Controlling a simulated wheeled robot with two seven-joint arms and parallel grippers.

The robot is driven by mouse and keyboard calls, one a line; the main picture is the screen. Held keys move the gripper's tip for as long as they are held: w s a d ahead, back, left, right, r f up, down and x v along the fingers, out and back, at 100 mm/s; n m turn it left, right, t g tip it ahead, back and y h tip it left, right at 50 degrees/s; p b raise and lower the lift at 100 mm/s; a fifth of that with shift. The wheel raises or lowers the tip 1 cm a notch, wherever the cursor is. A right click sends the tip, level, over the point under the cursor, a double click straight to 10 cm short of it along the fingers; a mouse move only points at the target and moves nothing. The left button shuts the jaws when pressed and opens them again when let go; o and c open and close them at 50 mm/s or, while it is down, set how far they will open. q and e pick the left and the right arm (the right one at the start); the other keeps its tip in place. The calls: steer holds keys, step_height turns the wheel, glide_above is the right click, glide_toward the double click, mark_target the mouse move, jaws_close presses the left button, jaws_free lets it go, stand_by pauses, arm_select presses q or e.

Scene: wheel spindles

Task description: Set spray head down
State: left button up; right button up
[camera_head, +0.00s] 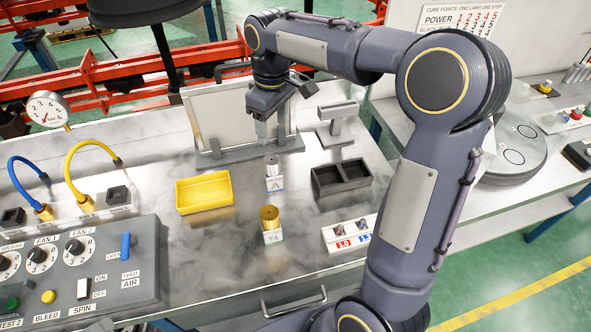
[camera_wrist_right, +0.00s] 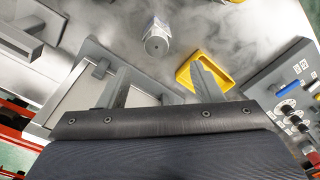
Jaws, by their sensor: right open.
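A small silver cylinder (camera_head: 272,160) stands upright on a white block marked A (camera_head: 273,184), and it also shows in the right wrist view (camera_wrist_right: 156,44). A brass cylinder (camera_head: 269,213) stands on a similar block nearer the front. I cannot tell for certain which of these is the spray head. My right gripper (camera_head: 264,130) hangs behind the silver cylinder, in front of a grey framed panel (camera_head: 211,115). In the right wrist view its fingers (camera_wrist_right: 162,66) are apart with nothing between them, and the silver cylinder lies beyond the tips. My left gripper is out of view.
A yellow tray (camera_head: 204,208) is empty left of the cylinders. A black two-compartment tray (camera_head: 341,191) and a grey T-shaped stand (camera_head: 337,132) are to the right. A control box (camera_head: 130,283) fills the front left. The front middle of the table is mostly clear.

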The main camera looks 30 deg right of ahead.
steer(key=s+r+m+t+y, duration=0.2)
steer(key=s+m+t, duration=0.15)
steer(key=s, duration=1.05)
steer(key=s+a+f+m+t+y, duration=0.1)
steer(key=s+a+f+m+t, duration=0.1)
steer(key=s, duration=0.8)
step_height(320, 180, down, 3)
steer(key=shift+s+a+f+m, duration=0.15)
steer(key=shift+s+a+m, duration=0.15)
steer(key=shift+a+m, duration=0.6)
steer(key=shift+d, duration=0.2)
